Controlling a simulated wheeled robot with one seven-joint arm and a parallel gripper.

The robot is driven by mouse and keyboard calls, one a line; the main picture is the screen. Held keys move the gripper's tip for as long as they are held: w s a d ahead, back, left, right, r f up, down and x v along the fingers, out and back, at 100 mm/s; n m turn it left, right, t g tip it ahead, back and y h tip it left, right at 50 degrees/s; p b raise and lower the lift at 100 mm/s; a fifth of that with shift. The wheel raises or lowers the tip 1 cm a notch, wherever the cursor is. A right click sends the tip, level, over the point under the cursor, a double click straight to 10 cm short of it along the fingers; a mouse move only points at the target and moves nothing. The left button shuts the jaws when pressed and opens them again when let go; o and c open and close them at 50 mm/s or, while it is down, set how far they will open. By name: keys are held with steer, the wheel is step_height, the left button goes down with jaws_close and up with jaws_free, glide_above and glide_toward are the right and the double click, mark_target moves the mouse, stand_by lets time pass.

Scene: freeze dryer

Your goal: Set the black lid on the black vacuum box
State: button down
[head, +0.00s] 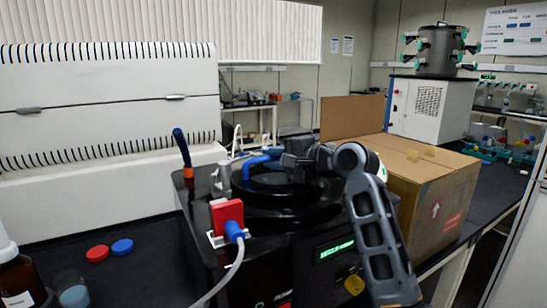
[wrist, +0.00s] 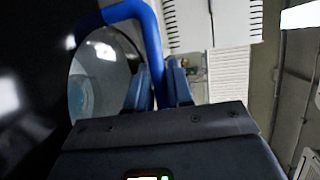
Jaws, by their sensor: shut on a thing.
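The black vacuum box (head: 300,262) stands on the dark bench in the middle of the head view, with a lit green display on its front. The round black lid (head: 262,187) is over the box top; I cannot tell whether it rests there or hangs just above. Its blue handle (head: 258,157) rises from it, and also shows as a blue arch in the wrist view (wrist: 150,35). My gripper (head: 284,161) is shut on this handle, its fingers (wrist: 160,85) on either side of it. The lid's round window (wrist: 100,75) shows beside the handle. My arm hides the box's right side.
A red valve (head: 228,215) with a blue-ended hose and a blue-handled lever (head: 182,150) stand at the box's left.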

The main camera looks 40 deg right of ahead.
steer(key=shift+f, duration=0.3)
stand_by(0.5)
steer(key=c, duration=0.9)
jaws_free()
steer(key=shift+f, duration=0.15)
steer(key=shift+s+d+r+b, duration=0.15)
steer(key=shift+s+r, duration=0.1)
steer(key=shift+s, duration=1.05)
steer(key=shift+s+d+r+b, duration=0.1)
steer(key=shift+s+r+b, duration=0.15)
steer(key=shift+s, duration=1)
steer(key=shift+s+d+r+b, duration=0.1)
steer(key=shift+s+r, duration=0.2)
steer(key=shift+s, duration=1)
